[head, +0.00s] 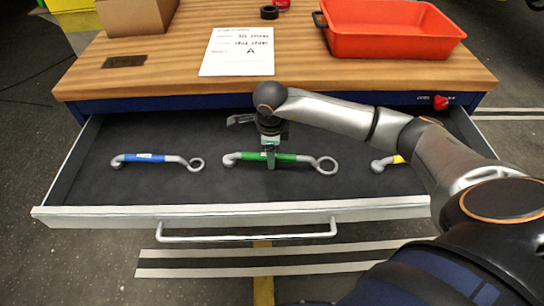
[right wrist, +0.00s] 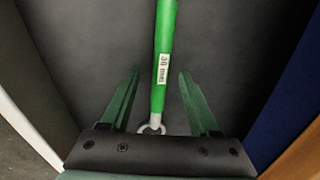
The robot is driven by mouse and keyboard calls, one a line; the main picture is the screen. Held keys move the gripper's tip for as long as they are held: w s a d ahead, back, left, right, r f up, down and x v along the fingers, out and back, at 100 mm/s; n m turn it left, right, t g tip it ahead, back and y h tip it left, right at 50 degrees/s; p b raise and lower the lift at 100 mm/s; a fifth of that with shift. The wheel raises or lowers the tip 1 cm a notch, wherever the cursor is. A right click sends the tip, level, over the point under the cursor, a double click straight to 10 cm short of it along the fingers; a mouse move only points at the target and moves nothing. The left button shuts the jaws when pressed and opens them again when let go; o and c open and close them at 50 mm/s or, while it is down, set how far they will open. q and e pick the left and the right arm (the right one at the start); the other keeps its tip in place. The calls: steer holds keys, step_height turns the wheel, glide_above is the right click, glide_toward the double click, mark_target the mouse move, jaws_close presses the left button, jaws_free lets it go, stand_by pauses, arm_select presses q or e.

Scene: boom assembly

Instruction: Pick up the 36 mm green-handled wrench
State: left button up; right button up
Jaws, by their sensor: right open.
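The green-handled wrench (head: 282,158) lies in the open drawer, in the middle, with its ring end to the right. In the right wrist view its green handle (right wrist: 164,50) carries a white label that reads 36 mm. My right gripper (head: 270,160) is above the handle in the head view. In the right wrist view its two open fingers (right wrist: 158,95) stand one on each side of the handle, with a gap on both sides. Whether the fingertips are down at the handle's height I cannot tell. My left gripper is not in view.
A blue-handled wrench (head: 146,158) lies to the left in the drawer (head: 100,190). A yellow-handled wrench (head: 398,159) lies to the right, partly hidden by my right arm. The wooden tabletop (head: 190,50) holds a paper sheet (head: 238,52) and a red bin (head: 395,45).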

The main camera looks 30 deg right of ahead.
steer(key=shift+w+d+f, duration=0.1)
steer(key=shift+w+f, duration=0.05)
steer(key=shift+f, duration=0.6)
steer(key=shift+c, duration=0.4)
jaws_close()
steer(key=shift+r, duration=0.1)
stand_by(0.4)
